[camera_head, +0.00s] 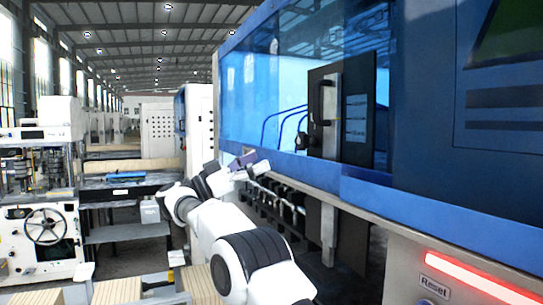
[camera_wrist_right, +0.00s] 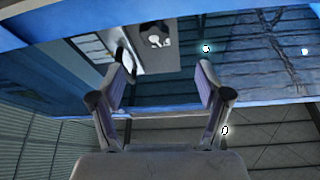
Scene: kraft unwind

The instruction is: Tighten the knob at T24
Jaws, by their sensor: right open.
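My right gripper (camera_head: 246,162) is in front of the blue machine, left of and a little below a dark panel (camera_head: 357,115). It is open and empty; in the right wrist view its two fingers (camera_wrist_right: 163,78) stand apart. A small dark round part (camera_head: 302,141), perhaps a knob, shows at the panel's left edge, apart from the gripper. In the right wrist view a small round part (camera_wrist_right: 155,40) shows beyond the fingertips on a dark surface. No T24 label is readable, so I cannot tell which part is that knob. My left gripper is not in view.
The machine's blue lower rail (camera_head: 315,170) runs close beside my right arm. A black handle (camera_head: 318,102) sticks out from the panel. A dark workbench (camera_head: 125,182) stands behind to the left, and a machine with a handwheel (camera_head: 45,227) is at far left.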

